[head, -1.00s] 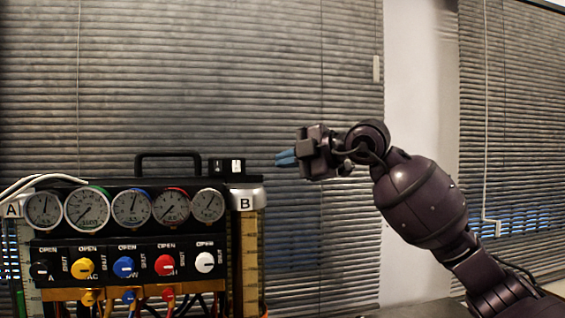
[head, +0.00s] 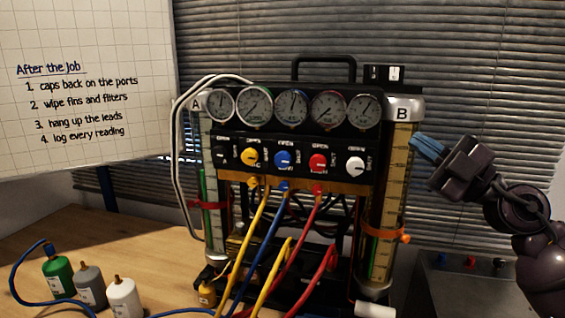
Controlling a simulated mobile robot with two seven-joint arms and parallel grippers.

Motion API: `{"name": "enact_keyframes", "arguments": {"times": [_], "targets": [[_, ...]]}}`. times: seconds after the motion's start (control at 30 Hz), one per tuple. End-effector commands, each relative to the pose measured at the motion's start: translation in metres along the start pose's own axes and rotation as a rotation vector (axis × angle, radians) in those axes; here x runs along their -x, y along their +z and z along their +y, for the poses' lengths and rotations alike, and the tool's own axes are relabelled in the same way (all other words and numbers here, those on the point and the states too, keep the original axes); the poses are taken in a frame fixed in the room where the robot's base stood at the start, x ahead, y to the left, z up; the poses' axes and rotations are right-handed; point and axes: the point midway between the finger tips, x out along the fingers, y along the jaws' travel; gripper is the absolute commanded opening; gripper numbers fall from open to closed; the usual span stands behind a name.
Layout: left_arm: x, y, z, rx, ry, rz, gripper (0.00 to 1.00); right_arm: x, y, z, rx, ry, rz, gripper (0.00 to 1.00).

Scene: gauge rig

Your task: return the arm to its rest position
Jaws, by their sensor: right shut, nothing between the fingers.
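My right gripper (head: 428,147) is at the right of the head view, just right of the gauge rig's B column. Its blue fingers are shut with nothing between them and point left toward the rig. A small gap seems to show between the fingertips and the column; their depth is hard to judge. My right arm comes in from the lower right edge, mostly cut off. The gauge rig (head: 300,140) stands in the middle with several round dials and coloured knobs. My left gripper is not in view.
Yellow, blue and red hoses hang from the rig's front. Green (head: 58,277), grey (head: 90,285) and white (head: 124,297) bottles stand on the wooden table (head: 70,225) at lower left. A whiteboard (head: 80,90) is at upper left. A grey box (head: 470,290) sits below my right gripper.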

Motion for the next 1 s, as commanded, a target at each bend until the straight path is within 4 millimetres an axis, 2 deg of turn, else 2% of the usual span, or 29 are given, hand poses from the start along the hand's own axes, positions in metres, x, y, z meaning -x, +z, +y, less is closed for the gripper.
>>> {"name": "enact_keyframes", "arguments": {"times": [0.03, 0.17, 0.37, 0.47, 0.6, 0.7, 0.8, 0.9, 1.0], "targets": [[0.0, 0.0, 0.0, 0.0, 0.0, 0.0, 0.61, 0.013, 0.005, -0.01, -0.048, 0.081, -0.017, 0.0], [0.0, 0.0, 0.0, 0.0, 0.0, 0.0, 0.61, 0.047, 0.021, -0.024, -0.143, 0.291, -0.114, 0.0], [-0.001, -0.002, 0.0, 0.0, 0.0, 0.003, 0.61, 0.118, 0.057, -0.06, -0.287, 0.553, -0.421, 0.0], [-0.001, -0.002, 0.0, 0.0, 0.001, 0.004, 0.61, 0.161, 0.073, -0.089, -0.36, 0.634, -0.63, 0.0], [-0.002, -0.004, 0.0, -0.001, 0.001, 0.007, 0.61, 0.225, 0.086, -0.142, -0.469, 0.674, -0.96, 0.0], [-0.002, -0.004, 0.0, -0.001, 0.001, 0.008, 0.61, 0.269, 0.083, -0.184, -0.549, 0.646, -1.196, 0.0], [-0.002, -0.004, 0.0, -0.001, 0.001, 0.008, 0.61, 0.31, 0.071, -0.229, -0.637, 0.573, -1.42, 0.0], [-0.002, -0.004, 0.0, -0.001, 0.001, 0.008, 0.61, 0.341, 0.052, -0.267, -0.72, 0.473, -1.6, 0.0], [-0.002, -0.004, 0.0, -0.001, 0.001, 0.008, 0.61, 0.361, 0.032, -0.294, -0.787, 0.377, -1.722, 0.0]]}}
